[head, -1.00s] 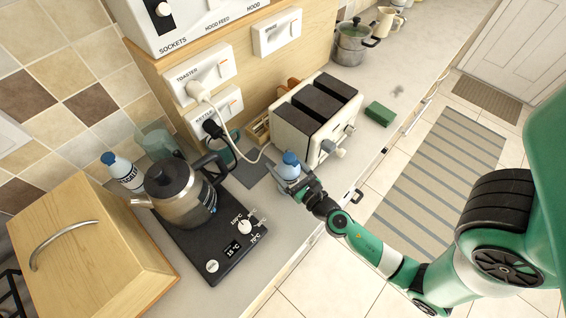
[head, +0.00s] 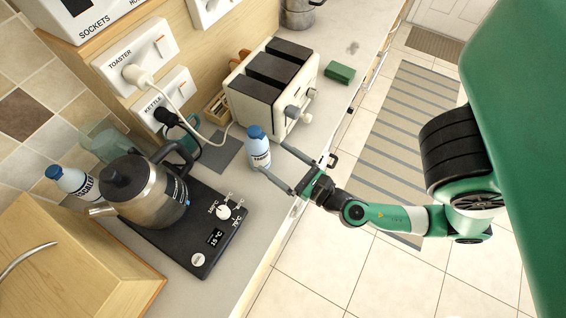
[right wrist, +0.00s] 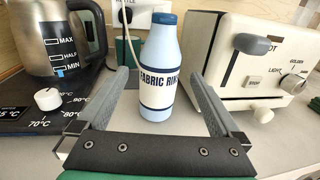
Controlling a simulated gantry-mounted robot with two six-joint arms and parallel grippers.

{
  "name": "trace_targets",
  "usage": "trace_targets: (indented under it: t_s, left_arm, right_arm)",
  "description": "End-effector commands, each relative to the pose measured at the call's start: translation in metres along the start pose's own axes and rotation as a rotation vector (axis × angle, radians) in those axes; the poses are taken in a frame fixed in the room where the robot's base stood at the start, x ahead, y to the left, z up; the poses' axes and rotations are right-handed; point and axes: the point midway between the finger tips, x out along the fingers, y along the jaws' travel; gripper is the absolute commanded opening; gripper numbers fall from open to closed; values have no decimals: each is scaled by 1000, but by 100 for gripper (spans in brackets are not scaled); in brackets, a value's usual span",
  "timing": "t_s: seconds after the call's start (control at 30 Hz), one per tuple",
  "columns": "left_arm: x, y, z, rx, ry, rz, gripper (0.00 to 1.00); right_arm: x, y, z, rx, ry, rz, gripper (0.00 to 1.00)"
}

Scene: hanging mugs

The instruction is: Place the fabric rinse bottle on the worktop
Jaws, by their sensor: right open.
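The fabric rinse bottle (head: 258,152), pale blue with a darker blue cap and a white label, stands upright on the worktop (head: 233,258). It is in front of the toaster and right of the kettle base. In the right wrist view the bottle (right wrist: 160,62) shows its label facing me, reading "FABRIC RIN". My right gripper (head: 273,159) is open, with its fingers spread on either side of the bottle. In the right wrist view gaps show between the bottle and both fingers. My left gripper is not in view.
The cream toaster (head: 273,85) stands just behind the bottle. The kettle (head: 145,190) sits on its black base (head: 200,232) to the left. A second blue-capped bottle (head: 72,182) stands behind the kettle. A green sponge (head: 341,73) lies right of the toaster.

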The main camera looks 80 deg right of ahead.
Motion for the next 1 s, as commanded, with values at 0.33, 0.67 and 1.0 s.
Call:
trace_targets:
  t_s: [0.33,0.67,1.0]
  left_arm:
    - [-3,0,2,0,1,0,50]
    - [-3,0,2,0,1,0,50]
    - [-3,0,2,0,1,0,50]
  right_arm:
    - [-16,-1,1,0,0,-1,100]
    - [-16,-1,1,0,0,-2,100]
    - [-16,-1,1,-1,0,-2,100]
